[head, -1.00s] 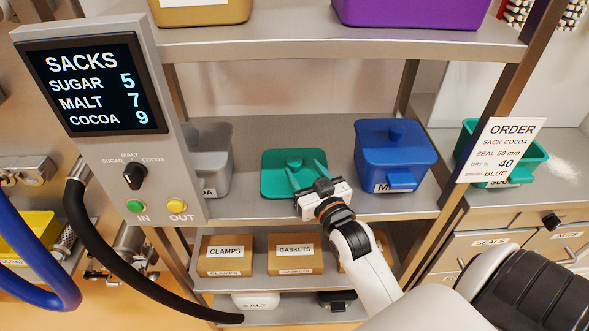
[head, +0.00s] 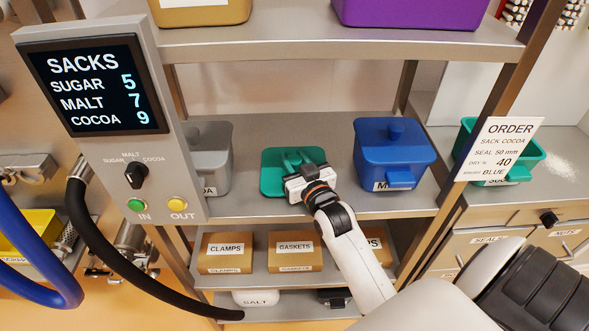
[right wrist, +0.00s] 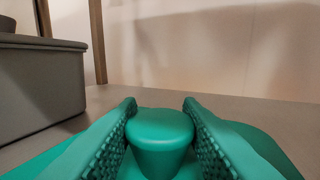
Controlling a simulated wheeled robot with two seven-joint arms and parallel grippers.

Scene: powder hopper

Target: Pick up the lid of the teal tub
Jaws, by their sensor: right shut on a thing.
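The teal lid (head: 270,183) lies flat on the middle shelf, between the grey tub and the blue tub. My right gripper (head: 298,163) reaches over it from the front and is shut on its round knob. In the right wrist view the knob (right wrist: 160,133) sits between the two ridged fingers. The gripper hides part of the lid in the head view. The open teal tub (head: 527,166) stands on the counter at the right, partly behind the order card. My left gripper is not in view.
A blue lidded tub (head: 394,150) stands close to the right of the lid. A grey lidded tub (head: 217,165) stands at its left, partly behind the display panel (head: 100,85). The upper shelf (head: 300,42) is above. A rack post (head: 475,130) separates shelf and counter.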

